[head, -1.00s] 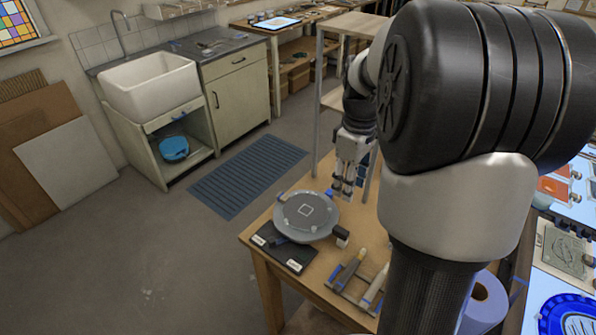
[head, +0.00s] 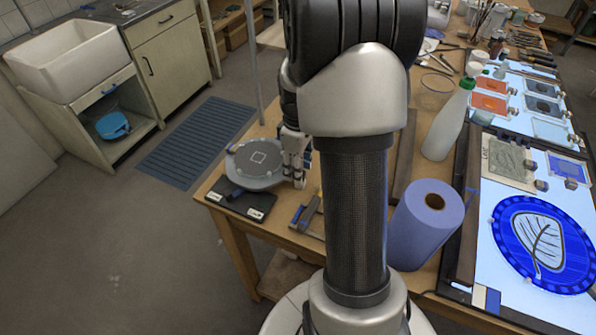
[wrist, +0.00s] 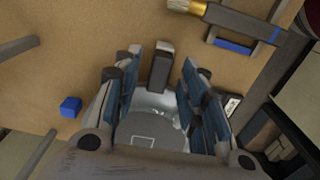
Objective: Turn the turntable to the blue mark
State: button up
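The turntable (head: 250,178) is a round grey disc with a pale square outline at its centre, on a dark base at the table's corner. It also shows in the wrist view (wrist: 150,128), partly covered by my gripper. A dark upright peg (wrist: 160,72) stands at its edge. My gripper (head: 296,180) is at the disc's right side in the head view. In the wrist view its blue-padded fingers (wrist: 158,80) are spread, with the peg between the tips and gaps on both sides. A small blue block (wrist: 70,107) lies beside the disc. Which blue piece is the mark, I cannot tell.
Brushes or tools on a small rack (head: 306,212) lie right of the turntable. A blue paper roll (head: 425,225), a bottle (head: 447,120) and a lit panel with a blue glass plate (head: 542,245) stand further right.

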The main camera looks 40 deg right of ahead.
jog(key=shift+f, duration=0.5)
grip_shut()
dwell(0.5)
